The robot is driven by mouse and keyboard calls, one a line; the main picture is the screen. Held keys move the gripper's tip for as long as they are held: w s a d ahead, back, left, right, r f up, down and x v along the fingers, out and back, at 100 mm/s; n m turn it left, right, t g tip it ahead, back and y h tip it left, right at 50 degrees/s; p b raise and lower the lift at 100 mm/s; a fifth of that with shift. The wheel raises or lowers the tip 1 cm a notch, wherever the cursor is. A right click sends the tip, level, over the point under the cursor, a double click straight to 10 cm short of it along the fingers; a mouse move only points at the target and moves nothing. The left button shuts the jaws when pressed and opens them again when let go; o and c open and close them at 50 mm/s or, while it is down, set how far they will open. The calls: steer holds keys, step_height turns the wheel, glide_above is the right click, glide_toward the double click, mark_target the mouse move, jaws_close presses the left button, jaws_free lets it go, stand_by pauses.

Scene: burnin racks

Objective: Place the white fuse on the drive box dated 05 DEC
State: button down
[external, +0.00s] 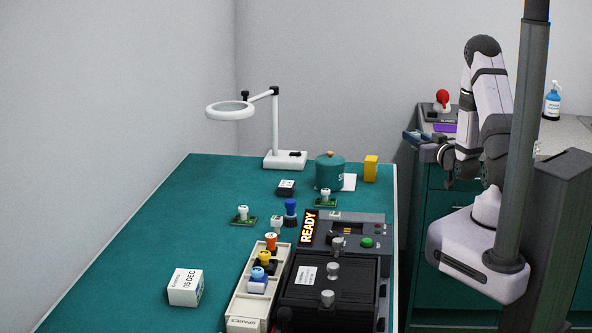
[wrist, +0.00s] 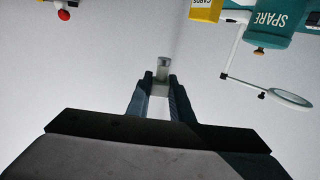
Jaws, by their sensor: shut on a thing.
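My gripper (wrist: 161,82) is shut on a small pale fuse (wrist: 162,64), which stands out between the fingertips in the wrist view. In the external view my gripper (external: 414,136) is raised at the right, beyond the table's right edge and pointing left; the fuse is too small to make out there. The white box dated 05 DEC (external: 186,288) sits at the front left of the green table, well apart from my gripper. Its visible top looks bare. It does not show in the wrist view.
A spares tray (external: 241,311) with coloured pieces and a black machine (external: 330,292) stand front right. White-topped pieces on small boards (external: 243,220), a teal SPARE pot (external: 330,173), a yellow box (external: 371,168) and a lamp (external: 285,160) stand farther back. The table's left side is clear.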

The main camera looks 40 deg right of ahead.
steer(key=f, duration=0.1)
steer(key=a+f+m+h, duration=0.1)
steer(key=shift+s+f, duration=0.1)
steer(key=shift+f, duration=0.3)
steer(key=a+f+n+y, duration=0.1)
steer(key=a+f, duration=0.1)
steer(key=a, duration=0.3)
steer(key=a+f+n+y, duration=0.1)
steer(key=a+f+y, duration=0.1)
steer(key=a, duration=0.4)
steer(key=a+f+n+y, duration=0.1)
steer(key=a+f+y, duration=0.1)
steer(key=a+f, duration=0.2)
steer(key=shift+w+a+n+t, duration=0.15)
steer(key=shift+w+a, duration=0.05)
steer(key=shift+a, duration=0.3)
steer(key=shift+w+a+n+t, duration=0.15)
steer(key=shift+w+a, duration=0.05)
steer(key=shift+a, duration=0.6)
steer(key=shift+d, duration=0.1)
